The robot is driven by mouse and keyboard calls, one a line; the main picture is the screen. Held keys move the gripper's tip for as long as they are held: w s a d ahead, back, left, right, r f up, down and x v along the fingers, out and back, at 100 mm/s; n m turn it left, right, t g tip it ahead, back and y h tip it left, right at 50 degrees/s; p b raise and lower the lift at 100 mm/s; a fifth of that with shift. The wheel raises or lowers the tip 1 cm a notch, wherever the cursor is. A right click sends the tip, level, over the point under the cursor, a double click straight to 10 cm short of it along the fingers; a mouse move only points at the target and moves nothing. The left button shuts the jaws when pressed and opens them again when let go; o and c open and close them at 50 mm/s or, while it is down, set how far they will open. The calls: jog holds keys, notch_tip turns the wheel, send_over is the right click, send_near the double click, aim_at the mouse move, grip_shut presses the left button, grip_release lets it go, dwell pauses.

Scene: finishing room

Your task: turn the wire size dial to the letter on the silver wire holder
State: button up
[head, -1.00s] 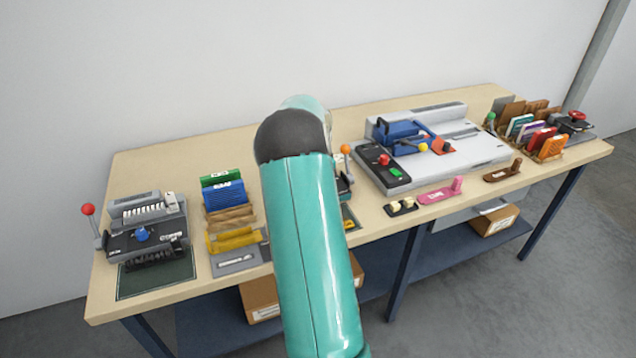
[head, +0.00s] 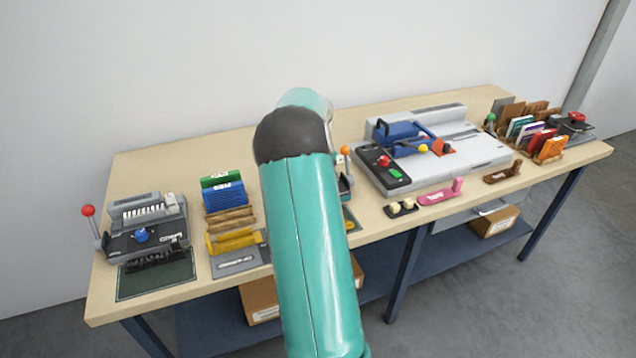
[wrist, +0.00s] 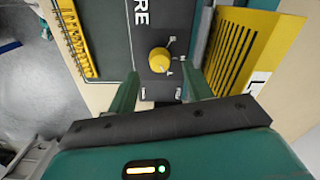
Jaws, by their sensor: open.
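The yellow wire size dial (wrist: 159,60) sits on a dark panel (wrist: 150,20) with small pale marks around it, too small to read surely. My gripper (wrist: 160,77) is open, its teal fingers on either side of the dial in the picture, with nothing between them. I cannot tell whether they touch the panel. In the head view my arm hides the dial and gripper. A flat grey piece (head: 236,262) with a pale label lies at the table's front edge; I cannot tell whether it is the silver wire holder, nor read its letter.
A yellow slotted piece (wrist: 262,50) with a partly cut-off white label stands right of the panel in the wrist view. The head view shows a machine with a blue knob (head: 141,236) and a large white machine (head: 460,155).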

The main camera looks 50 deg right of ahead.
notch_tip(320, 180, up, 10)
jog(key=shift+r, duration=0.2)
dwell(0.5)
jog(key=a+r+n+t, duration=0.1)
jog(key=a+r+n, duration=0.25)
jog(key=a, duration=0.65)
jog(key=s+a+r+n+t, duration=0.1)
jog(key=a+r+n, duration=0.25)
jog(key=a, duration=0.65)
jog(key=a+r+n+t, duration=0.1)
jog(key=a+r+n, duration=0.25)
jog(key=a, duration=0.65)
jog(key=s+a+f+n+t, duration=0.2)
jog(key=s+a+f+n, duration=0.2)
jog(key=s+a+n, duration=0.7)
jog(key=s+a, duration=0.3)
jog(key=a, duration=0.4)
jog(key=shift+a+f+t, duration=0.15)
jog(key=shift+a+t, duration=0.15)
jog(key=shift+a, duration=0.05)
